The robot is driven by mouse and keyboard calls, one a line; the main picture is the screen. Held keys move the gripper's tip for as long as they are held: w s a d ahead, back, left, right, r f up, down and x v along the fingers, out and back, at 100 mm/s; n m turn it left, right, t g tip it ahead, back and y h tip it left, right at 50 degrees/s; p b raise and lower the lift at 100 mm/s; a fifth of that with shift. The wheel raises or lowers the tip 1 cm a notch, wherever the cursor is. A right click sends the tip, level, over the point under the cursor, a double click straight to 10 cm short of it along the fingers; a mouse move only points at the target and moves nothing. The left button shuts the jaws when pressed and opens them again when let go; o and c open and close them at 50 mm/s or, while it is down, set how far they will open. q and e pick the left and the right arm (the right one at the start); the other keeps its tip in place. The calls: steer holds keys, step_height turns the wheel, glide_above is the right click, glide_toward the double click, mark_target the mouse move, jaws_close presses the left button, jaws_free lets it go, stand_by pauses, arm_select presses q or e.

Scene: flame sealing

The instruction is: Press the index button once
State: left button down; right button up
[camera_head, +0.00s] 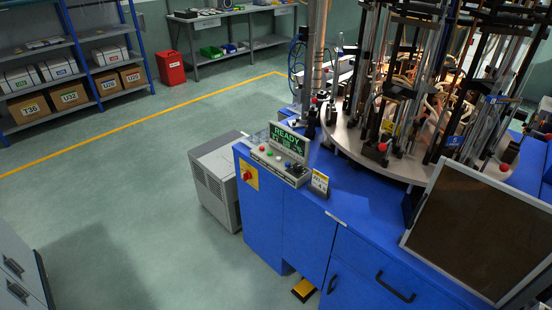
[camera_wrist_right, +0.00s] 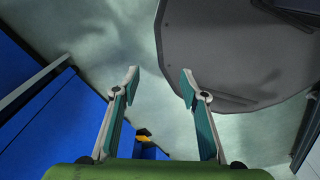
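The control panel (camera_head: 277,166) sits on the front left corner of the blue machine (camera_head: 330,225). It carries a row of small buttons (camera_head: 269,153), and I cannot read which is the index button. Its screen (camera_head: 288,140) shows READY in green. A red knob on a yellow plate (camera_head: 247,175) is on the machine's side below the panel. My right gripper (camera_wrist_right: 159,74) is open and empty in the right wrist view, its two fingers apart, with no button between them. Neither gripper shows in the head view.
A round turntable (camera_head: 360,150) with rods and red knobs fills the machine's right side. A dark framed panel (camera_head: 480,230) stands at the front right. A small sign (camera_head: 320,182) stands beside the control panel. A grey cabinet (camera_head: 217,178) is left of the machine.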

steer(key=shift+w, duration=0.2)
steer(key=shift+w, duration=0.3)
steer(key=shift+c, duration=0.5)
jaws_close()
steer(key=shift+d, duration=0.1)
steer(key=shift+d, duration=0.1)
stand_by(0.3)
